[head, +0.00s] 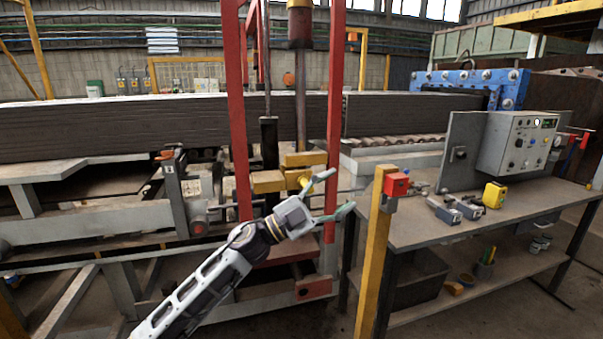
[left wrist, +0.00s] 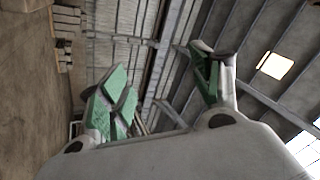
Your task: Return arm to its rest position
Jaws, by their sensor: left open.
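My left arm comes in from the bottom left of the head view. Its gripper (head: 333,194) is raised in front of the red frame, with its fingers spread apart and nothing between them. In the left wrist view the two green-padded fingers (left wrist: 165,88) stand wide apart and empty, with the hall's roof and wall behind them. My right gripper is in neither view.
A yellow post (head: 370,260) with a red box stands just right of my gripper. A grey workbench (head: 430,226) holds a control box (head: 516,143) and a yellow device (head: 495,194). The red frame (head: 240,110) and a long dark clay column (head: 150,125) stand behind.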

